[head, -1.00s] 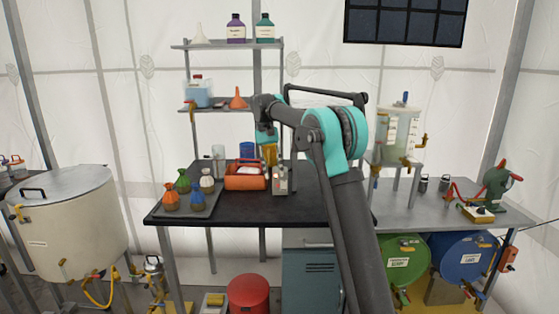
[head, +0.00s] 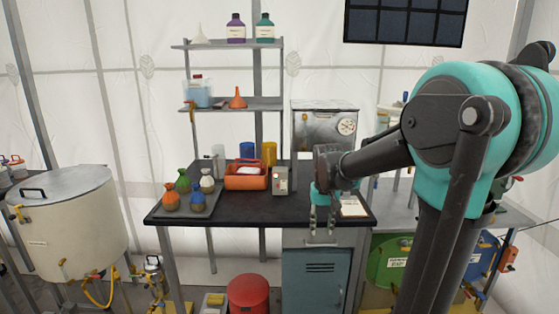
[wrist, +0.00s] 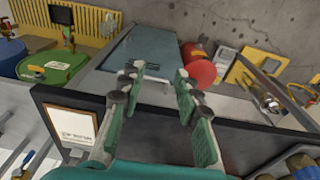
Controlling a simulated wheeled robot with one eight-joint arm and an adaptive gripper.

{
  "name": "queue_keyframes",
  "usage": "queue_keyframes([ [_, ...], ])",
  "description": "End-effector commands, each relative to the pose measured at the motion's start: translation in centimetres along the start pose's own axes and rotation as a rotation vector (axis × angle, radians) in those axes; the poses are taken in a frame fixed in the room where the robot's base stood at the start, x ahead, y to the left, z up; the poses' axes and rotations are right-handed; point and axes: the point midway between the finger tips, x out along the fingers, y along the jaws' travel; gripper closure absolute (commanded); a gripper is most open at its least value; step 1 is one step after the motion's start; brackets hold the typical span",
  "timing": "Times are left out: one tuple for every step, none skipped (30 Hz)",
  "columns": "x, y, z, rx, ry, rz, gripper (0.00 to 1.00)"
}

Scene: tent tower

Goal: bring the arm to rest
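My gripper (head: 322,228) hangs fingers-down over the front right part of the black table (head: 270,210) in the head view. Its two fingers are apart, with nothing held between them. In the wrist view my gripper (wrist: 157,78) also shows open and empty, its green-padded fingers reaching past the table's dark edge. My arm is bent, with its large teal joint at the right of the head view. It hides part of the bench on the right.
A grey box (head: 280,181), an orange basket (head: 246,178) and a tray of several flasks (head: 190,211) stand left of my gripper. A metal oven with a dial (head: 325,127) is behind it. A paper sheet (head: 353,206) lies just right of it. A blue-grey cabinet (head: 316,277) is below.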

Motion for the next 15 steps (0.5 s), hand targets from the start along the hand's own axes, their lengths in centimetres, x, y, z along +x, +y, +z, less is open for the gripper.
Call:
queue_keyframes([
  [1.1, 1.0, 2.3, 0.005, 0.029, -0.004, 0.67],
  [1.7, 1.4, 3.5, 0.006, 0.048, -0.007, 0.67],
  [2.6, 2.0, 5.1, 0.007, 0.073, -0.009, 0.67],
  [3.3, 2.4, 6.3, 0.008, 0.093, -0.011, 0.67],
  [3.9, 2.8, 7.5, 0.009, 0.112, -0.012, 0.67],
  [4.8, 3.2, 9.2, 0.010, 0.137, -0.013, 0.67],
  [5.5, 3.6, 10.3, 0.011, 0.155, -0.013, 0.67],
  [6.0, 3.9, 11.4, 0.012, 0.172, -0.014, 0.67],
  [6.8, 4.2, 12.8, 0.013, 0.193, -0.013, 0.67],
  [7.4, 4.4, 13.8, 0.013, 0.208, -0.013, 0.67],
  [7.8, 4.6, 14.7, 0.013, 0.221, -0.013, 0.67],
  [8.4, 4.7, 15.7, 0.014, 0.237, -0.012, 0.67],
  [8.8, 4.8, 16.3, 0.014, 0.247, -0.011, 0.67],
  [9.1, 4.9, 16.9, 0.015, 0.255, -0.011, 0.67],
  [9.4, 5.0, 17.5, 0.015, 0.266, -0.010, 0.67],
])
